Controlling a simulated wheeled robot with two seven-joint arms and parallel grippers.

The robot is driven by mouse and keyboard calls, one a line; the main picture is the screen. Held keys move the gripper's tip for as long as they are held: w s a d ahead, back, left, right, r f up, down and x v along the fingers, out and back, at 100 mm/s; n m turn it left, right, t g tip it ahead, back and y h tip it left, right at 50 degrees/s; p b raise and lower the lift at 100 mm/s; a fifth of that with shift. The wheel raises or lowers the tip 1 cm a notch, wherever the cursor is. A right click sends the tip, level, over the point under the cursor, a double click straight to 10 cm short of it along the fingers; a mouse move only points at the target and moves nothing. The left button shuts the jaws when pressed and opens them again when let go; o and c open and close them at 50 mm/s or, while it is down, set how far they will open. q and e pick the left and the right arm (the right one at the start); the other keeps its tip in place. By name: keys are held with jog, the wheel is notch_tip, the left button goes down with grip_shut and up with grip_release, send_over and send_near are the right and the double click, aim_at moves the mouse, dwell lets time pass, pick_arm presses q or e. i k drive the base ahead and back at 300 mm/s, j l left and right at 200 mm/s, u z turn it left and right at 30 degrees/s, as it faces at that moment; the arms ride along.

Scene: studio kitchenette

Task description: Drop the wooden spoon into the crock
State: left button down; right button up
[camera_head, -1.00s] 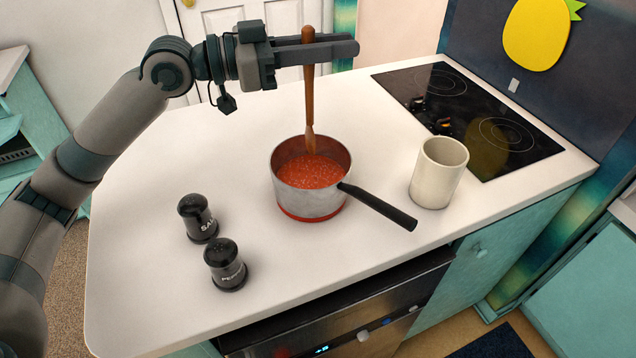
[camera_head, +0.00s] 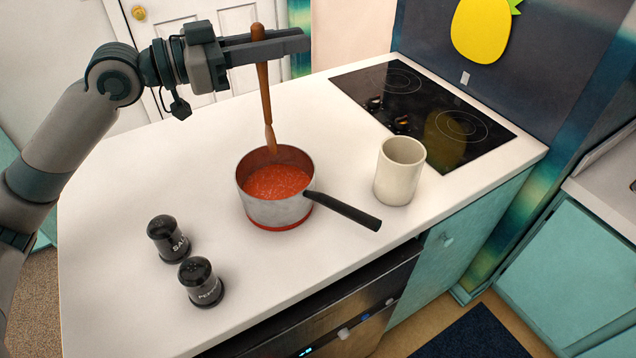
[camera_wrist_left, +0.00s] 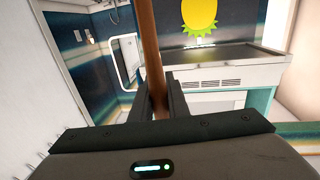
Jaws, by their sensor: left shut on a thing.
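The wooden spoon (camera_head: 265,92) hangs nearly upright from my left gripper (camera_head: 258,42), which is shut on its upper handle. Its lower end is over the back of the saucepan (camera_head: 268,210), which holds red sauce; I cannot tell whether it clears the rim. The spoon's handle (camera_wrist_left: 150,50) also shows between the fingers in the left wrist view. The cream crock (camera_head: 397,178) stands upright on the counter, right of the saucepan, and looks empty. My right gripper is in neither view.
The saucepan's black handle (camera_head: 345,211) points right, in front of the crock. A salt shaker (camera_head: 168,240) and a pepper shaker (camera_head: 201,283) stand at the front left. A black cooktop (camera_head: 420,115) lies behind the crock. The counter (camera_head: 110,185) is clear at the left.

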aim_at(387, 188)
jog(key=k, duration=1)
